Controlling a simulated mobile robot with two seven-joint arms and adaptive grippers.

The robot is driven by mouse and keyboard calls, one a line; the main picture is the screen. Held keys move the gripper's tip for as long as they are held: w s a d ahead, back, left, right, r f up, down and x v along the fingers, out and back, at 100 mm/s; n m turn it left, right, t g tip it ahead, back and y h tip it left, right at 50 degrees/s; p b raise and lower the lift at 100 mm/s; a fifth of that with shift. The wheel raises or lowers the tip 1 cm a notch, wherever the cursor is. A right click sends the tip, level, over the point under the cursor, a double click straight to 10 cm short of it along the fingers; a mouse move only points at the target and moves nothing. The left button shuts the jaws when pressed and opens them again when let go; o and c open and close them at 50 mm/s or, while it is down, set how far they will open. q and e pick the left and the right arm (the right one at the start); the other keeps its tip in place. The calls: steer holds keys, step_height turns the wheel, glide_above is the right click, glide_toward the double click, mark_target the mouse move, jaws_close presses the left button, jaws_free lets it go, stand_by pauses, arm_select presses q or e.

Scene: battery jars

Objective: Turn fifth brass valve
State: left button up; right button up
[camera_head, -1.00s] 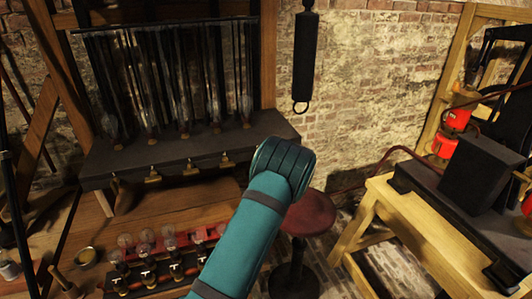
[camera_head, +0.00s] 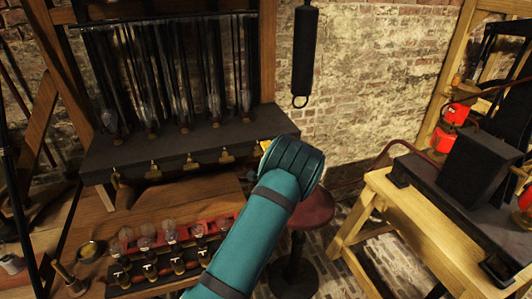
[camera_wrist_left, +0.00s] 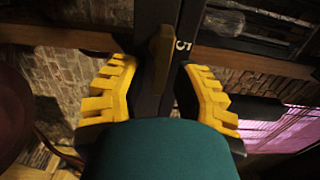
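A dark shelf (camera_head: 140,152) with glass jars carries a row of brass valves along its front edge; the valves left of my arm show, one of them here (camera_head: 191,162). The fifth valve is hidden behind my left arm in the head view. In the left wrist view a brass lever (camera_wrist_left: 161,60) hangs beside a white "5", between the yellow fingers of my left gripper (camera_wrist_left: 158,80). The fingers are open, with a gap on each side of the lever. In the head view only a yellow bit of the left gripper (camera_head: 265,144) shows. My right gripper is out of view.
Below the shelf, a bench holds a red rack of bulbs (camera_head: 170,238) and a dark switch panel (camera_head: 160,270). A red stool (camera_head: 312,210) stands right of my arm. A wooden table (camera_head: 405,205) with a black box stands at the right. A black cylinder (camera_head: 305,50) hangs at the wall.

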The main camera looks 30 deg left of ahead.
arm_select(q)
steer(key=shift+f, duration=0.1)
steer(key=shift+s+d, duration=0.15)
steer(key=shift+d, duration=0.05)
steer(key=v, duration=1.1)
steer(key=shift+s+d, duration=0.15)
steer(key=shift+s, duration=0.05)
